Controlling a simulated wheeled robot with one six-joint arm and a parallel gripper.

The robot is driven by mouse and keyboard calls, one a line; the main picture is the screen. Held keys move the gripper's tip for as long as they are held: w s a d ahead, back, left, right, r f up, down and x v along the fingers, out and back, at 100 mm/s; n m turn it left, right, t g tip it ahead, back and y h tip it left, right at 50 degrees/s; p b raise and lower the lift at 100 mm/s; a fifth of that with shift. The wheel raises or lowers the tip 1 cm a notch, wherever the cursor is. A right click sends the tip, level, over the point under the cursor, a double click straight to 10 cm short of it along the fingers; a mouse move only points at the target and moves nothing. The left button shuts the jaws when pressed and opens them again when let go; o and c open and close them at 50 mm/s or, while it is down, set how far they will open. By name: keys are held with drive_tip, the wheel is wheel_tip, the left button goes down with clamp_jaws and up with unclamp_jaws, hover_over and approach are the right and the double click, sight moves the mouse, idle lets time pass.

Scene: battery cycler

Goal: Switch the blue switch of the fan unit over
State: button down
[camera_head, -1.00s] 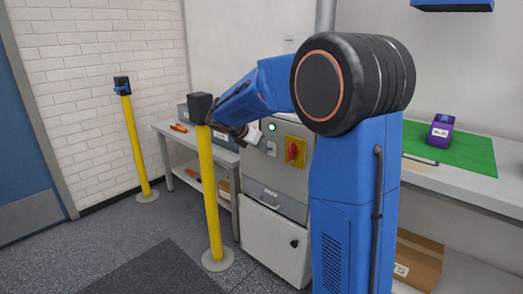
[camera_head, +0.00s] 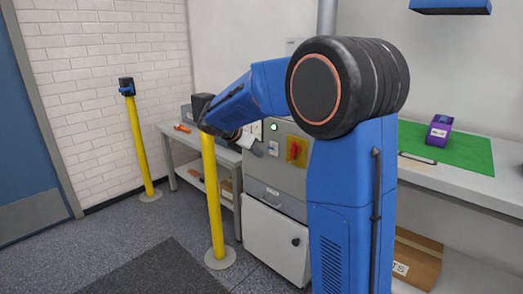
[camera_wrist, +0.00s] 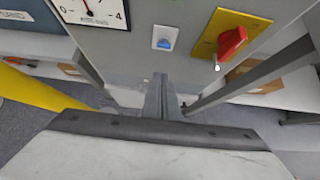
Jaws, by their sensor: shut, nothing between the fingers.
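The blue switch (camera_wrist: 165,43) is a small blue rocker in a white frame on the grey front of the fan unit (camera_wrist: 130,60). It shows in the upper middle of the wrist view, and its exact rocker position is too small to tell. My gripper (camera_wrist: 161,80) is shut and empty. Its fingertips appear below the switch in that view, apart from it, with nothing between them. In the head view the grey cabinet (camera_head: 285,182) stands behind my arm, and my gripper (camera_head: 258,146) is in front of its upper left part.
A red rotary handle (camera_wrist: 232,42) on a yellow plate is right of the switch, and a dial gauge (camera_wrist: 92,12) is at upper left. A yellow post (camera_head: 213,205) stands close to my forearm. A bench (camera_head: 450,180) with a green mat is at right.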

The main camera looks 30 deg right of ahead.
drive_tip(key=v, duration=0.9)
drive_tip(key=shift+d+r, duration=0.35)
drive_tip(key=shift+d, duration=0.05)
drive_tip(key=s+a+f+m+y, duration=0.15)
drive_tip(key=s+m, duration=0.35)
drive_tip(key=s, duration=0.6)
drive_tip(key=s+f+m+y, duration=0.3)
drive_tip(key=s+m, duration=0.3)
drive_tip(key=s, duration=0.4)
drive_tip(key=s+a+f+m+y, duration=0.1)
drive_tip(key=s+a+f+m, duration=0.1)
drive_tip(key=s, duration=0.4)
drive_tip(key=s+a+f+m+t+y, duration=0.1)
drive_tip(key=s+a+f+m+y, duration=0.1)
drive_tip(key=s+m, duration=0.3)
drive_tip(key=s+a+f+m+y, duration=0.1)
drive_tip(key=s+f+m, duration=0.3)
drive_tip(key=s, duration=0.2)
drive_tip(key=shift+s+a+f+t, duration=0.35)
drive_tip(key=shift+s+a+t, duration=0.05)
